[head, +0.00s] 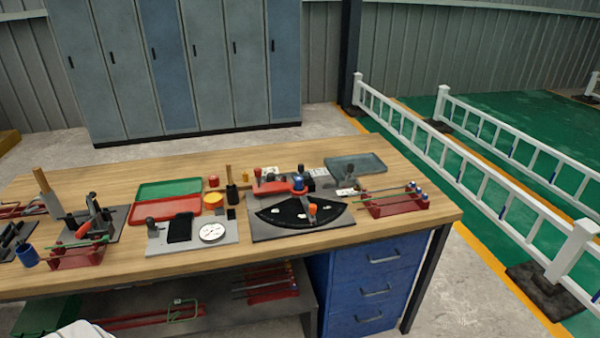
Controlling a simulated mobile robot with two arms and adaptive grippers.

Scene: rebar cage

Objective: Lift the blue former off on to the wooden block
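A small blue cylindrical piece (298,183), which looks like the blue former, sits at the back of the bending plate (262,231), at the end of a red lever (272,187). I cannot make out whether it sits on a pin. A black fan-shaped sector with an orange knob (312,209) lies on the plate in front of it. I cannot pick out the wooden block with certainty; it may blend with the wooden table top. Neither of my grippers shows in the head view.
The wooden workbench (130,262) carries green (168,189) and red trays, a grey plate with a white dial (212,232), red bar racks (395,204) and a grey tray (355,163). Lockers (210,60) stand behind. White railings (460,185) run along the right.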

